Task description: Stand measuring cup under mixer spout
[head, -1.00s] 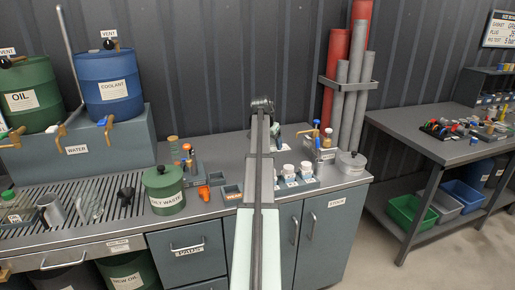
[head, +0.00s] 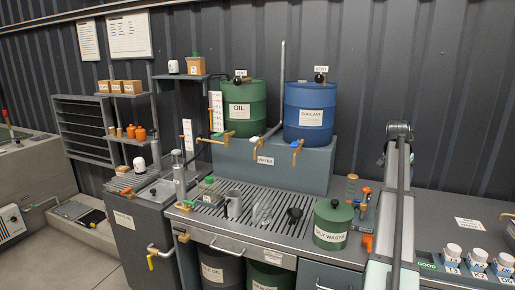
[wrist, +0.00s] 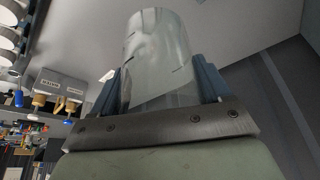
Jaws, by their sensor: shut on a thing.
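In the wrist view, my gripper (wrist: 160,92) is shut on a clear, greyish cylinder with faint dark marks, which looks like the measuring cup (wrist: 158,50). The cup stands out between the two blue fingers, and its lower end is hidden by the gripper body. The head view shows my arm at the right, but not the gripper or the held cup. I cannot tell for sure which part is the mixer spout; a grey cabinet (head: 140,235) at the left has a pipe with a yellow handle (head: 153,260) at its front.
Oil (head: 244,108) and coolant (head: 311,112) drums with taps sit behind.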

